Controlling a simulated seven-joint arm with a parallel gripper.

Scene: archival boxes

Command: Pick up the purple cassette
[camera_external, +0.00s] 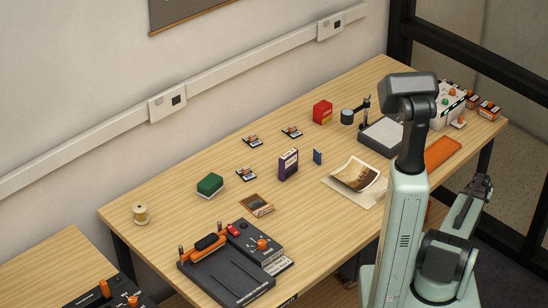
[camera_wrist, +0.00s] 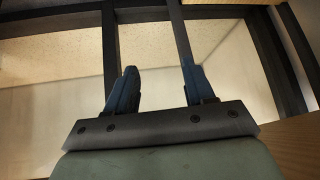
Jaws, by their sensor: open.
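The purple cassette (camera_external: 288,164) stands upright near the middle of the wooden table in the external view, with a pale label on its front. My gripper shows in the wrist view (camera_wrist: 158,90) with its two blue fingers apart and nothing between them. In the external view my gripper (camera_external: 484,184) is low at the right, off the table's edge and well away from the cassette. The wrist view does not show the cassette.
A small blue box (camera_external: 317,157) stands just right of the cassette. A green box (camera_external: 210,185), a red box (camera_external: 322,112), a brown flat case (camera_external: 257,205) and a photo (camera_external: 356,174) lie around it. A black device (camera_external: 226,268) sits at the front.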

